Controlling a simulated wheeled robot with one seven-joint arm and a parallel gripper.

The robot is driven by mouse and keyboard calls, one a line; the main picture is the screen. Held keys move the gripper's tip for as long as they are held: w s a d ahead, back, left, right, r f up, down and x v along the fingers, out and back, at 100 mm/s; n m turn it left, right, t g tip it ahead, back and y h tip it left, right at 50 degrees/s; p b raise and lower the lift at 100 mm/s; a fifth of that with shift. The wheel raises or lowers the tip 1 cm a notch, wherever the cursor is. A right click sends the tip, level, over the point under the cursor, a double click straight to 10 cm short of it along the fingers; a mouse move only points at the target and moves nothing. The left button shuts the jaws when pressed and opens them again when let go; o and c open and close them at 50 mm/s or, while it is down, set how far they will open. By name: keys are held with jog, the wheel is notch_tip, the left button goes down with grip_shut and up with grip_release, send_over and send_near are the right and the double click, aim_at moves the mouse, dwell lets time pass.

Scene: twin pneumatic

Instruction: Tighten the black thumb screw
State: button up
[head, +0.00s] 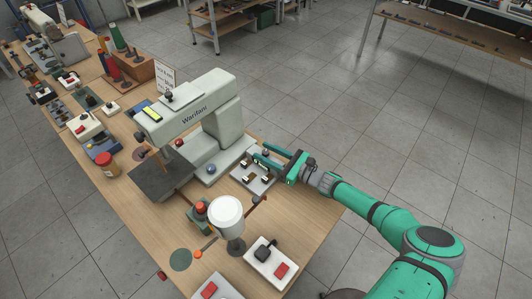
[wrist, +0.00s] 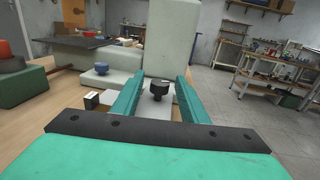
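A black thumb screw (wrist: 157,91) with a round head stands upright in the wrist view. My gripper (wrist: 160,80) is open, with one green finger to either side of the screw in the picture. Gaps show between the screw and both fingers. I cannot tell whether the fingertips reach as far as the screw. In the head view my gripper (head: 262,155) is over a pale plate (head: 240,178) bearing several small brass and dark fittings. There I cannot tell which fitting is the black screw.
A large pale machine marked "Wanfani" (head: 222,118) stands beside the plate. A white-topped lamp-like object (head: 226,211) and a pale box with a red button (head: 270,263) are nearer on the wooden table (head: 315,228). A blue knob (wrist: 101,68) is left of my fingers.

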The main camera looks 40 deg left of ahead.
grip_shut()
jog(key=shift+s+a+f+m+t, duration=0.2)
jog(key=shift+s+f+m+t, duration=0.25)
jog(key=shift+s, duration=0.3)
jog(key=shift+w+r+m+t, duration=0.2)
jog(key=shift+m+t, duration=0.45)
jog(key=shift+t, duration=0.5)
jog(key=shift+w+r+m+t+h, duration=0.1)
jog(key=shift+m+t+h, duration=0.3)
jog(key=shift+m+t, duration=0.8)
jog(key=shift+r+t, duration=0.15)
jog(key=shift+t, duration=0.45)
jog(key=shift+w, duration=0.2)
